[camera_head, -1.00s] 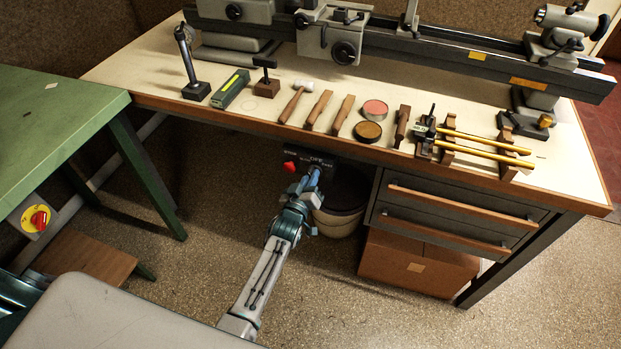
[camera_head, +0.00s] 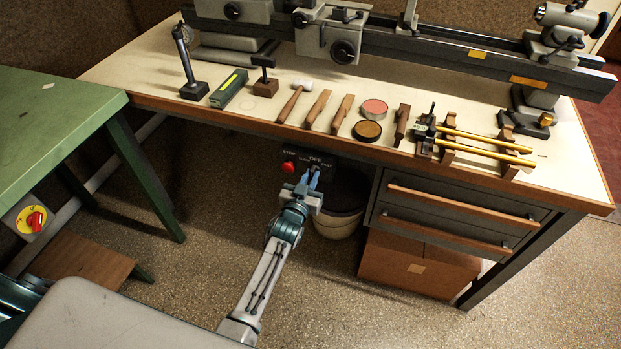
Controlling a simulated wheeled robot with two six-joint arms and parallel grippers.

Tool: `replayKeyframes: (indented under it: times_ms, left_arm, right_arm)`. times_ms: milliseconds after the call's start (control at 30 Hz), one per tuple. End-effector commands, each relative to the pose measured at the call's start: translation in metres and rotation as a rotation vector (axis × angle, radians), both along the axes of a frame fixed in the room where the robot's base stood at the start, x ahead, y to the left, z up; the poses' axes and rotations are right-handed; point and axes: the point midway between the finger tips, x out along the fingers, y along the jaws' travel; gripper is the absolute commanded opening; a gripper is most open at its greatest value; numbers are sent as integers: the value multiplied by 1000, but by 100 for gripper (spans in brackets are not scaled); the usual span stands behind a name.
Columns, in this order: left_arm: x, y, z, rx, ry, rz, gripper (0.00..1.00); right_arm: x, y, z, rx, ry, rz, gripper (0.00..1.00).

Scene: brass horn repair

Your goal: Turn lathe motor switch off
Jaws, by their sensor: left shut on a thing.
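The lathe motor switch panel (camera_head: 300,154) is a dark plate under the front edge of the workbench, with STOP and OFF lettering. A red stop button (camera_head: 288,166) sits on its left side. My left gripper (camera_head: 314,174) is at the panel's right part, just below the OFF lettering, with its blue fingers shut on the switch handle. The fingers and wrist hide the handle, so its exact position cannot be told. My right gripper is out of view.
The bench (camera_head: 230,112) above carries hand tools, tins and a lathe (camera_head: 430,45). Drawers (camera_head: 455,215) and a cardboard box (camera_head: 415,262) stand right of the arm, a bucket (camera_head: 340,222) behind it. A green table (camera_head: 50,140) with a red-and-yellow switch (camera_head: 34,219) is at left.

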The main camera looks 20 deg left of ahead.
Motion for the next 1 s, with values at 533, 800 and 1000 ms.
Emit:
replayKeyframes:
  times_ms: [533, 800, 1000]
  left_arm:
    - [0, 0, -1, 1, 1, 0, 35]
    - [-7, 0, -1, 1, 2, 0, 35]
    - [-40, 1, 0, 0, 3, 0, 35]
  right_arm:
    - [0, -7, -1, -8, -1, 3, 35]
    - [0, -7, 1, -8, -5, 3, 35]
    - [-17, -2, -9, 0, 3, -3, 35]
